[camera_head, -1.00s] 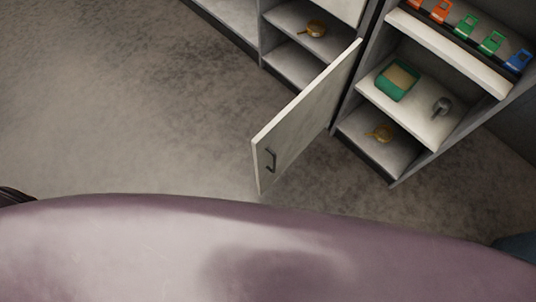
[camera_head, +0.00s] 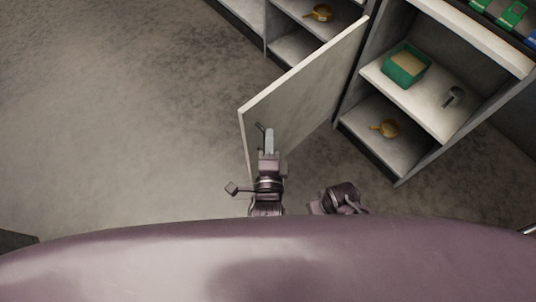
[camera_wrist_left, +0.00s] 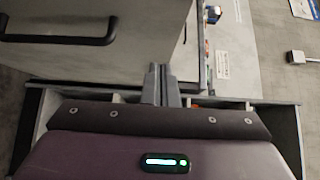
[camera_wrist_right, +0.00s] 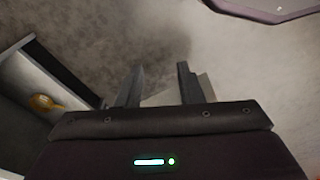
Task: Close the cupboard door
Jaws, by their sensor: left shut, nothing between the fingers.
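The cupboard door (camera_head: 305,92) is a pale grey panel standing wide open, swung out from the cupboard (camera_head: 410,110). Its dark handle (camera_head: 261,129) is near the free edge; in the left wrist view the handle (camera_wrist_left: 62,40) shows at the upper left. My left gripper (camera_head: 269,140) is shut and empty, with its fingers close beside the door near the handle. Whether it touches the panel I cannot tell. In the left wrist view its fingertips (camera_wrist_left: 160,70) are together. In the right wrist view my right gripper (camera_wrist_right: 161,72) has its fingers apart with nothing between them, over the floor.
The cupboard's shelves hold a green box (camera_head: 405,65), a grey mug-like item (camera_head: 453,97) and a yellow item (camera_head: 385,129). Another yellow item (camera_head: 319,13) sits in the unit behind the door. The floor (camera_head: 120,120) to the left is clear.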

